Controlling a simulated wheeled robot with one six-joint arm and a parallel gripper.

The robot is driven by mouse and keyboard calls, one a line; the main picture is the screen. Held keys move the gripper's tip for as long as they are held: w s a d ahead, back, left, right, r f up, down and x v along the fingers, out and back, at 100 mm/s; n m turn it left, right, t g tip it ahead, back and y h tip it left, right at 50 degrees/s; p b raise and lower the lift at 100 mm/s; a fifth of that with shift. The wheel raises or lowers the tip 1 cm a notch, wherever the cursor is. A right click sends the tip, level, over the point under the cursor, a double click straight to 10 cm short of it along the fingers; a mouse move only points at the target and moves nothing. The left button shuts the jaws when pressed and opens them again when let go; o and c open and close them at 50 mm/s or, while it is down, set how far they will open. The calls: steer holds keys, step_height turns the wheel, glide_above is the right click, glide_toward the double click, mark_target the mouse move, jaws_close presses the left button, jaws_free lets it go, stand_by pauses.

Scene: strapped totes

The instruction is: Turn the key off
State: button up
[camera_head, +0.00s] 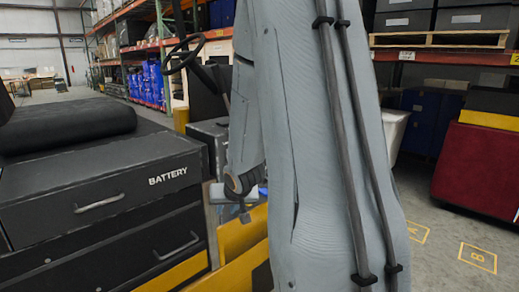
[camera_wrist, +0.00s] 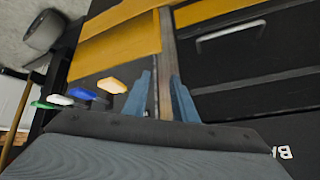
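No key can be made out in either view; my arm hides part of the vehicle in the head view. My gripper (camera_wrist: 161,76) shows in the wrist view with two blue-grey fingers apart. A narrow brown-grey strip of the vehicle shows in the gap between them, and I see nothing clearly held. In the head view my large grey arm covers the middle, and the gripper's fingertips cannot be clearly told there. The vehicle is a black and yellow truck with a black battery box (camera_head: 95,190) marked BATTERY and a steering wheel (camera_head: 184,54).
Levers with orange (camera_wrist: 112,86), blue (camera_wrist: 82,94), white (camera_wrist: 60,100) and green (camera_wrist: 44,105) knobs stand left of my fingers. A black seat (camera_head: 65,125) is at the left. Loaded racks (camera_head: 440,40) and a red bin (camera_head: 480,170) stand right. Open floor (camera_head: 430,235) shows at right.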

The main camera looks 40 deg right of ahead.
steer(key=w+d+r+m+t+p, duration=0.1)
steer(key=d+r, duration=0.1)
steer(key=d, duration=0.2)
steer(key=w+d+r+m+t, duration=0.1)
steer(key=d+r+t, duration=0.1)
steer(key=d, duration=0.2)
steer(key=w+d+r+m+t+p, duration=0.1)
steer(key=d+t, duration=0.1)
steer(key=d, duration=0.2)
steer(key=shift+w+d+r+y+p, duration=0.15)
steer(key=shift+r+y+p, duration=0.15)
steer(key=shift+r+p, duration=0.1)
steer(key=s+d+r+m+t+y+p, duration=0.2)
steer(key=s+d+r+m+t+y, duration=0.1)
steer(key=s+d+r+t, duration=0.3)
steer(key=w+p, duration=0.2)
steer(key=w, duration=0.6)
steer(key=shift+g, duration=0.4)
steer(key=shift+r, duration=0.1)
steer(key=shift+s, duration=0.1)
jaws_close()
